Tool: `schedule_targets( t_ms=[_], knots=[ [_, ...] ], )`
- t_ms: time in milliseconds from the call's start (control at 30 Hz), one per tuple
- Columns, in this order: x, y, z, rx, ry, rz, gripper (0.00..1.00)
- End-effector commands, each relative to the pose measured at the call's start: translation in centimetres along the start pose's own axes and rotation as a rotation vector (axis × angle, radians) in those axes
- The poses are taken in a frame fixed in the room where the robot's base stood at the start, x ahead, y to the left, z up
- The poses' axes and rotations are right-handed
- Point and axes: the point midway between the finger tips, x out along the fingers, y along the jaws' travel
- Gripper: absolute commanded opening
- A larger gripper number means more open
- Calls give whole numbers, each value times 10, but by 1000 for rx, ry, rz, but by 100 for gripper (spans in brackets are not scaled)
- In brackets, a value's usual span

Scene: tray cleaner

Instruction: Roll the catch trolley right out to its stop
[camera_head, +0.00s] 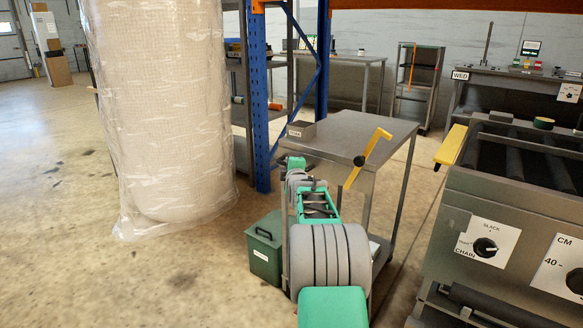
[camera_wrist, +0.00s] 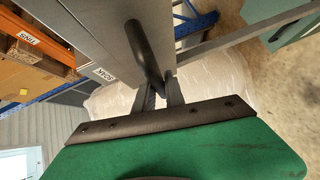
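The catch trolley, which I take to be the grey metal table on legs (camera_head: 350,135), stands left of the grey machine, with a strip of floor between them. My gripper is at the trolley's near left side in the head view, where the arm hides most of it. In the wrist view my gripper (camera_wrist: 160,92) has its fingers on both sides of a dark round bar (camera_wrist: 145,50), which fills the gap between them. The bar runs along a grey metal face. Any stop is not visible.
A green bin (camera_head: 265,250) sits on the floor beside my arm. A wrapped column (camera_head: 160,110) and blue rack post (camera_head: 258,100) stand left and behind. The grey machine (camera_head: 510,220) closes off the right; floor is open at left.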

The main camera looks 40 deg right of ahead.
Motion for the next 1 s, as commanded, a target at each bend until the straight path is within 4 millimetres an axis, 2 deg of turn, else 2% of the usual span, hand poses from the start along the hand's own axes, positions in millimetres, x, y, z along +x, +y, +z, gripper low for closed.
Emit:
schedule_targets(
  t_ms=[33, 267, 567, 667, 900, 1000],
  knots=[
    [0, -1, -5, 1, 11, -1, 18],
    [0, 0, 0, 1, 2, 0, 36],
    [-4, 2, 1, 1, 0, 0, 36],
    [-18, 4, 0, 1, 0, 2, 36],
    [-64, 4, 0, 0, 1, 1, 36],
    [-75, 2, 0, 1, 2, 0, 36]
  ],
)
